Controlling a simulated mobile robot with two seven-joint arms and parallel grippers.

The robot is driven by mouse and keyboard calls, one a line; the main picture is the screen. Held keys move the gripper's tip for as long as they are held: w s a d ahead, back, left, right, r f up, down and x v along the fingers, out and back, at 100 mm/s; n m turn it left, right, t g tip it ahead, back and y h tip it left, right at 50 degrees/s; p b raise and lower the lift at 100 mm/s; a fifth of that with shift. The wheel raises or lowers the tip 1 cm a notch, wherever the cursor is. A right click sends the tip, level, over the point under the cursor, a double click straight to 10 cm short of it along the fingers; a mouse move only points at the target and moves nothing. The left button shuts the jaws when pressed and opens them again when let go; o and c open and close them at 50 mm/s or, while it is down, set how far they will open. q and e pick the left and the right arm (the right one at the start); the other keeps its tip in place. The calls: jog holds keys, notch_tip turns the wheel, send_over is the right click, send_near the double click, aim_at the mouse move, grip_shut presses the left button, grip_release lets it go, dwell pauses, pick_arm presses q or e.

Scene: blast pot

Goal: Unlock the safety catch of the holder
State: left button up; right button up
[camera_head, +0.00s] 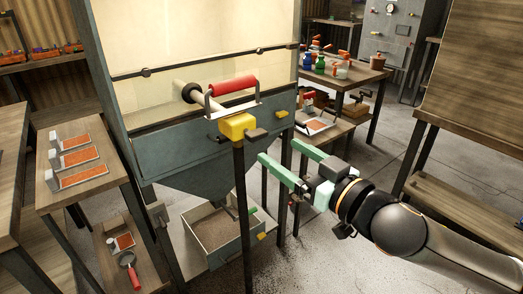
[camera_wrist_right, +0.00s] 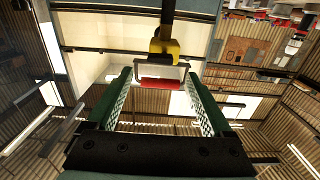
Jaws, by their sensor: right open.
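A holder with a yellow block (camera_head: 237,127) sits on top of a dark post (camera_head: 243,200) in front of the blue-grey cabinet. A red cylindrical handle (camera_head: 232,86) in a metal bracket rises above the block. My right gripper (camera_head: 279,151), with green fingers, is open and empty, to the right of and below the block. In the right wrist view, the red handle (camera_wrist_right: 160,84) and yellow block (camera_wrist_right: 164,48) appear beyond and between the open fingers. My left gripper is not in view.
The blue-grey cabinet (camera_head: 190,155) stands behind the holder, with an open bin (camera_head: 215,228) below its funnel. A wooden table (camera_head: 68,130) with trays stands at left. Another bench (camera_head: 360,75) with bottles stands at the back right. Open floor lies around my right arm.

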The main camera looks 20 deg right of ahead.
aim_at(260, 138)
jog(key=p+x, duration=0.1)
jog(key=x, duration=0.5)
jog(key=shift+w+r, duration=0.1)
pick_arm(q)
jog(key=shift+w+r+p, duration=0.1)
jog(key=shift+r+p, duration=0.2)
pick_arm(e)
jog(key=shift+w+a, duration=0.25)
jog(key=shift+w, duration=0.35)
jog(key=shift+c, duration=0.2)
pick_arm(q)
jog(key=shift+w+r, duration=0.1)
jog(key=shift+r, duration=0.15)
pick_arm(e)
grip_shut()
